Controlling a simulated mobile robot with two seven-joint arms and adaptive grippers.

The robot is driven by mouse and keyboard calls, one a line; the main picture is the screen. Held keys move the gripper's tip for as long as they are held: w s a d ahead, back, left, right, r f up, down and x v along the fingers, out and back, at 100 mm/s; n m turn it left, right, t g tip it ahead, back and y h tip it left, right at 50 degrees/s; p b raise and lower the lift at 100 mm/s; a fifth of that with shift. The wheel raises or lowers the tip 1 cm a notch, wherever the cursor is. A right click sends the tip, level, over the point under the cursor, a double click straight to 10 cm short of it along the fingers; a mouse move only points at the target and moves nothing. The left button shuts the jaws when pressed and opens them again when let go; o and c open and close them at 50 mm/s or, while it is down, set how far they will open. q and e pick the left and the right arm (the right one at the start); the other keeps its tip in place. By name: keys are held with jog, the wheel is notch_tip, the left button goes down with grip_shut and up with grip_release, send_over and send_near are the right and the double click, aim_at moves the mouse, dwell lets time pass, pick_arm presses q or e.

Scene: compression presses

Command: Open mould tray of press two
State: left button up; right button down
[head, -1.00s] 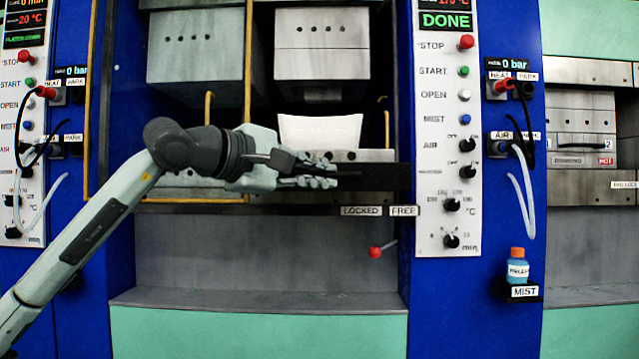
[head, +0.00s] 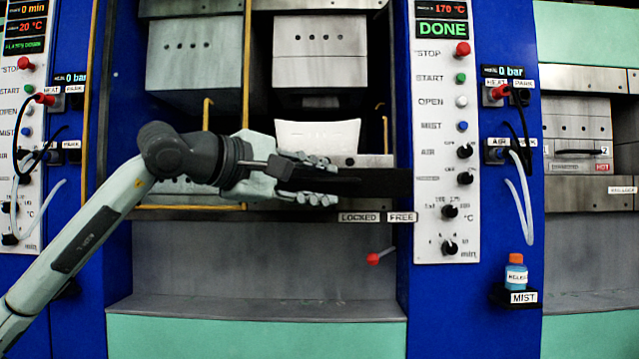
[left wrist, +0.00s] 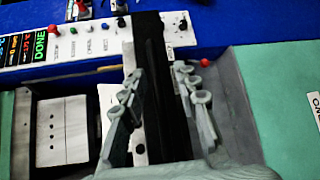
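Press two is the middle press; its panel reads DONE (head: 443,29) and 170 °C. A dark bar (head: 375,184) lies across the right front of its tray level, beside a pale curved piece (head: 318,136). My left gripper (head: 325,180) is at this bar from the left. In the left wrist view its two fingers (left wrist: 165,90) are spread, with the dark bar (left wrist: 152,50) running between them. A gap shows on the finger sides. The red-knobbed lever (head: 373,258) is below the LOCKED (head: 360,217) and FREE (head: 402,217) labels. My right gripper is out of view.
The control panel (head: 443,130) with knobs and buttons stands just right of the gripper. A blue bottle (head: 516,276) sits on the MIST shelf (head: 523,298). Yellow rods (head: 207,120) stand left of the upper mould block. The recess (head: 250,265) below the tray is clear.

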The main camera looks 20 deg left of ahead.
pick_arm(q)
jog(key=v, duration=1.2)
